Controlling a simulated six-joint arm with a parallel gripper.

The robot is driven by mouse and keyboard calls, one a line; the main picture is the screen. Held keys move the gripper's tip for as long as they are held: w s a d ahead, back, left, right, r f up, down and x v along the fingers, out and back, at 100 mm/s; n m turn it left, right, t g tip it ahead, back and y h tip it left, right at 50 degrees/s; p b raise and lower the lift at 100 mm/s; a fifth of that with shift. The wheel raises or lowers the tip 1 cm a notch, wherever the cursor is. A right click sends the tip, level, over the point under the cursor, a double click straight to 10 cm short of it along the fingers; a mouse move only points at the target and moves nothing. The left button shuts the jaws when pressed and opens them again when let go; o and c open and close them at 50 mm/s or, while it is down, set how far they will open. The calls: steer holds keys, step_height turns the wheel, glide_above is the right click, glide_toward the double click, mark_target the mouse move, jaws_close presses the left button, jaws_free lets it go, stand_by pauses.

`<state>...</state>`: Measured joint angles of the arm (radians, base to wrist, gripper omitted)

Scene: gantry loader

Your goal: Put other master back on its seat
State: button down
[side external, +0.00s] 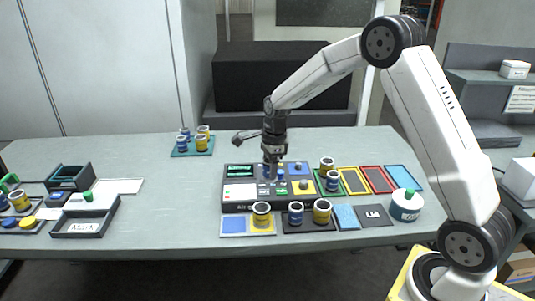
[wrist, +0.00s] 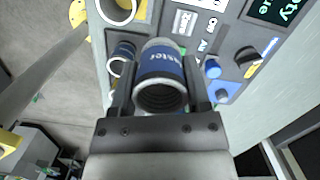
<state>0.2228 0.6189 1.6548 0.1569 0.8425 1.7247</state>
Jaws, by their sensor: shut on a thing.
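My gripper (side external: 271,176) is over the grey console (side external: 236,170) in the side view. In the wrist view my gripper (wrist: 160,82) is shut on a blue-banded hollow cylinder (wrist: 168,64), whose band shows letters ending in "ster". Its open end faces the wrist camera. In the side view the held cylinder is small and mostly hidden by the fingers. A mat with a blue and a yellow square (side external: 233,225) lies at the front left. I cannot tell which place is the held cylinder's seat.
Blue and yellow cylinders stand on a teal tray (side external: 178,152) at the back. More cylinders (side external: 327,165) (side external: 333,181) stand right of the console, near coloured frames (side external: 378,180).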

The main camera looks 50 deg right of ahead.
steer(key=w+a+f+n, duration=0.2)
steer(key=w+a+f, duration=0.1)
steer(key=a, duration=0.9)
steer(key=shift+w+f+n, duration=0.2)
steer(key=shift+f+n, duration=0.1)
steer(key=shift+f, duration=0.4)
steer(key=shift+f, duration=0.1)
steer(key=shift+f, duration=3.1)
steer(key=shift+f, duration=0.2)
jaws_free()
steer(key=shift+r, duration=0.1)
